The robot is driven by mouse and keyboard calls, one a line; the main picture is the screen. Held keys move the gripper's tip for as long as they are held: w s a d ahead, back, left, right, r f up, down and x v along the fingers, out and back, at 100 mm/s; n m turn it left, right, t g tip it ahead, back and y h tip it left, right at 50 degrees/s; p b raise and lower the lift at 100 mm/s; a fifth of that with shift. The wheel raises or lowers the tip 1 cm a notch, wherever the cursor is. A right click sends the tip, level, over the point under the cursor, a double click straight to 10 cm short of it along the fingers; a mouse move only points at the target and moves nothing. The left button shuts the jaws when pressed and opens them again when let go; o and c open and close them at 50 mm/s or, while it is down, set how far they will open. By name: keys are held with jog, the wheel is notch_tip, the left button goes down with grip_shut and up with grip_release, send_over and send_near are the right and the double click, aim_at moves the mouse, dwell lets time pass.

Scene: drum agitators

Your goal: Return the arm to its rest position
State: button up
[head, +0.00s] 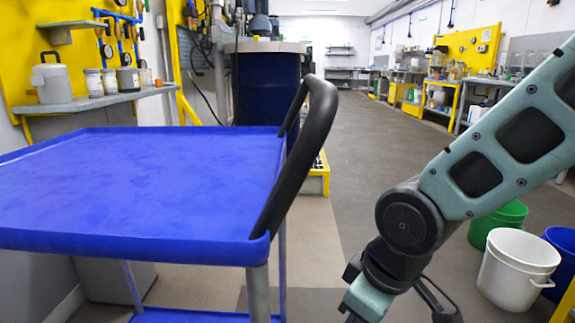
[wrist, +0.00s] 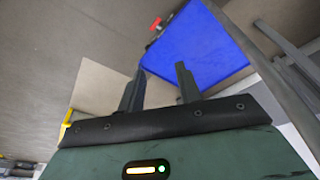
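My arm (head: 490,150) reaches in from the right in the head view and bends downward at a dark joint. Its wrist end runs off the bottom edge, to the right of the blue cart (head: 140,185), so the fingertips are not clear there. In the wrist view my gripper (wrist: 160,68) shows two dark fingers standing apart with nothing between them. Beyond the fingers lie the floor and a blue surface (wrist: 195,45), apparently part of the cart. The cart's top is empty, and its black handle (head: 300,150) stands between the tray and my arm.
A white bucket (head: 517,270), a green bucket (head: 497,222) and a blue bucket (head: 563,262) stand on the floor at right, near my arm. A dark blue drum (head: 266,88) stands behind the cart. A wall shelf (head: 95,102) holds containers. The central aisle floor (head: 355,145) is clear.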

jog(key=s+d+r+m+g+h+p, duration=0.1)
jog(key=s+d+r, duration=0.1)
jog(key=s, duration=0.4)
jog(key=s+d+r+m+g+p, duration=0.1)
jog(key=s+d+r, duration=0.1)
jog(key=s, duration=0.4)
notch_tip(320, 180, up, 37)
jog(key=p, duration=3.6)
jog(key=shift+w+a+f+p, duration=0.15)
jog(key=shift+w+a+p, duration=0.05)
jog(key=shift+w+p, duration=0.1)
